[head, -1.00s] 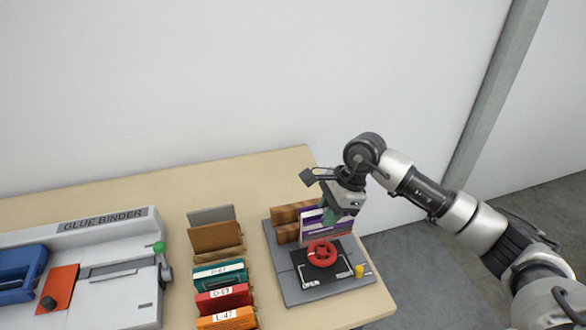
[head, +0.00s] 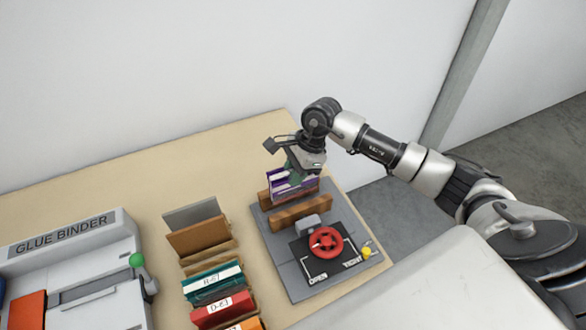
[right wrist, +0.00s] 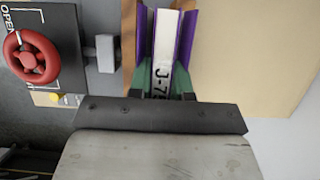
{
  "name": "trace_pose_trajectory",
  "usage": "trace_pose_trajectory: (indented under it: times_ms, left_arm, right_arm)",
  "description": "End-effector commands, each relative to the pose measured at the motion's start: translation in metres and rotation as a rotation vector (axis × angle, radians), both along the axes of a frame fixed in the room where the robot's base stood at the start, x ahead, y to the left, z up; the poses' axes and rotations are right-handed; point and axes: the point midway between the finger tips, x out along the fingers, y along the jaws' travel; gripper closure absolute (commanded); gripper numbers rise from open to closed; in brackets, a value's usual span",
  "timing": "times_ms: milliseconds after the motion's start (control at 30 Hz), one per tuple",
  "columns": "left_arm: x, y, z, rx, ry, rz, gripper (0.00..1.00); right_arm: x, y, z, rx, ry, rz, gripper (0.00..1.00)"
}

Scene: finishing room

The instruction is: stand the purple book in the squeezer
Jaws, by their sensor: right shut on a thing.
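The purple book (head: 281,187) is held upright in my right gripper (head: 298,166), whose green fingers are closed on it. In the right wrist view the purple book (right wrist: 187,38) shows a white label with "J-7", and the right gripper (right wrist: 165,82) grips its two sides. The squeezer (head: 278,262) is a grey plate with two wooden jaws, a red handwheel (head: 326,241) and OPEN and TIGHT marks. The book is at the gap between the rear jaw and the front jaw (head: 301,213). Its lower edge is hidden, so I cannot tell whether it touches the plate. My left gripper is out of view.
A row of upright sorted books and boards (head: 205,240) stands left of the squeezer. The glue binder (head: 75,265) is further left. A yellow knob (head: 366,252) sits at the squeezer's right corner. Bare table lies behind the squeezer.

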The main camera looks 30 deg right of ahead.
Motion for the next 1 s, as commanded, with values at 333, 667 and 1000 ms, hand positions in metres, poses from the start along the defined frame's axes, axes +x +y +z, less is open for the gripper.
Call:
trace_pose_trajectory:
  times_ms: [333,667,1000]
  left_arm:
    - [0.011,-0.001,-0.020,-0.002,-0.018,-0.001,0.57]
    - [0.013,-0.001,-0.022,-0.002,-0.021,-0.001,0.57]
    - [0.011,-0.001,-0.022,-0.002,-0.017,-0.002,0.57]
  right_arm:
    - [0.000,0.000,-0.038,0.001,0.001,-0.001,1.00]
    - [0.000,0.000,-0.045,0.001,0.000,0.000,1.00]
    - [0.000,0.000,-0.045,0.000,0.000,0.000,1.00]
